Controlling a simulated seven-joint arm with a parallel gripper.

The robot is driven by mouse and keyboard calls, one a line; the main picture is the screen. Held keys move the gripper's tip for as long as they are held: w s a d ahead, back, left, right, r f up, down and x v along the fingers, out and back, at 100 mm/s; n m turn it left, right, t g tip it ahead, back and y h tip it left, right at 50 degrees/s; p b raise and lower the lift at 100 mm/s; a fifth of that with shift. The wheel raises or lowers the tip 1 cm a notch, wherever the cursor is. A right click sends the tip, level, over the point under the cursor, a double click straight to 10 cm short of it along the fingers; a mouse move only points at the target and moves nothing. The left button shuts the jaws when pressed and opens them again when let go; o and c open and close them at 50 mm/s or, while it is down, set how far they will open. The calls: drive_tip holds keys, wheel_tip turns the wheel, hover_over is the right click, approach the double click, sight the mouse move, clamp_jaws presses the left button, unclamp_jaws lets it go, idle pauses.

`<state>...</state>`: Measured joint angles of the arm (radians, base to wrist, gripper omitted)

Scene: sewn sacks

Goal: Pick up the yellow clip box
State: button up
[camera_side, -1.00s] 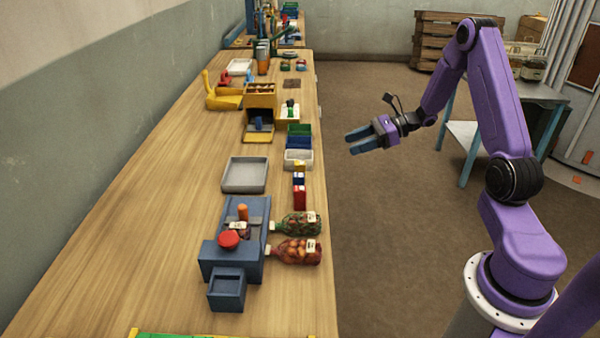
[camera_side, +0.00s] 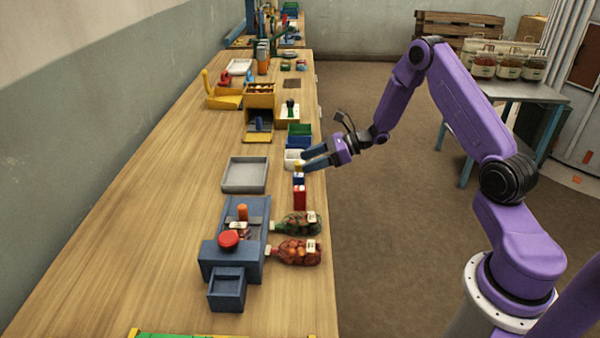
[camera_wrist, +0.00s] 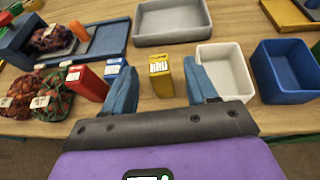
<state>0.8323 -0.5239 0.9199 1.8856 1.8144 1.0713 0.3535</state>
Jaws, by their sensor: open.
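The yellow clip box (camera_wrist: 161,78) stands upright on the table in the wrist view, with a white label on its upper part. In the side view only a small bit of the yellow box (camera_side: 298,167) shows by my fingertips. My gripper (camera_wrist: 162,82) is open, with one blue finger on each side of the yellow box in the wrist view; it does not look closed on it. In the side view my gripper (camera_side: 303,162) reaches in over the table's right edge. The blue box (camera_wrist: 116,70) and the red box (camera_wrist: 87,82) stand to the left of it.
A white bin (camera_wrist: 226,70) and a blue bin (camera_wrist: 285,68) stand to the right in the wrist view. A grey tray (camera_wrist: 172,22) lies behind. Net sacks (camera_wrist: 50,95) lie at the left. The bare table (camera_side: 150,200) is clear left of the tray.

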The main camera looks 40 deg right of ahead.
sight(302, 162)
drive_tip(key=shift+x, duration=1.8)
drive_tip(key=shift+s, duration=0.1)
drive_tip(key=c, duration=1)
drive_tip(key=shift+c, duration=0.2)
drive_tip(key=shift+r, duration=0.1)
